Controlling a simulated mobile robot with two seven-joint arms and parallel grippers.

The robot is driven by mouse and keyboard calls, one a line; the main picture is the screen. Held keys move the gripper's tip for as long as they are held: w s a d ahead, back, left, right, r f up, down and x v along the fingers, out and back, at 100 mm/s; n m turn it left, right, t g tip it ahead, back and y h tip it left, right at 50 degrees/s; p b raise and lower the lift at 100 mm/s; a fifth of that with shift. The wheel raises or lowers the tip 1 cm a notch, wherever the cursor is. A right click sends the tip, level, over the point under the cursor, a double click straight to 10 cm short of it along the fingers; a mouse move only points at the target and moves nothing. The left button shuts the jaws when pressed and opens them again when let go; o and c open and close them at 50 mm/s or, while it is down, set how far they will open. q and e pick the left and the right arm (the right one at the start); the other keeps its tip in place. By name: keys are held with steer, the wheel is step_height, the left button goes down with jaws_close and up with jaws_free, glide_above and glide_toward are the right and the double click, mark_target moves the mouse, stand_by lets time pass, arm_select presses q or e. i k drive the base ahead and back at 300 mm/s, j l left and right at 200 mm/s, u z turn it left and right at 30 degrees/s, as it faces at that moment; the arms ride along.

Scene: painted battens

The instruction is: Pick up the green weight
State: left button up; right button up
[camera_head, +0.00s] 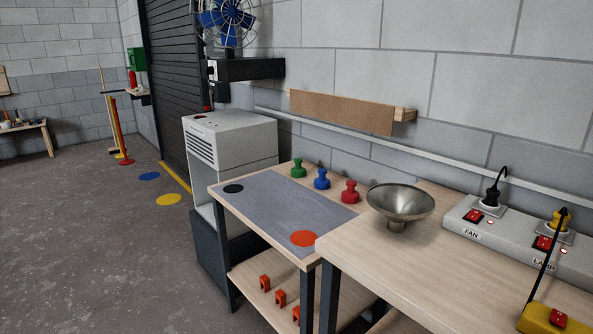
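The green weight (298,169) stands upright near the back edge of the lower wooden table, against the wall side. It is the leftmost of three knobbed weights in a row, with the blue weight (322,179) just to its right and the red weight (350,191) beyond that. Nothing covers the green weight. Neither of my grippers shows in the head view.
A grey mat (270,205) with a black disc (233,188) and an orange disc (304,238) lies before the weights. A metal funnel bowl (400,203) stands right, near a power strip (520,238). A grey-white cabinet (232,135) stands left. Orange clips (280,297) sit on the shelf below.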

mark_target(298, 172)
steer(key=i+j, duration=0.65)
steer(key=j, duration=0.15)
steer(key=i+j+u, duration=0.1)
steer(key=i+j, duration=0.55)
steer(key=j, duration=0.15)
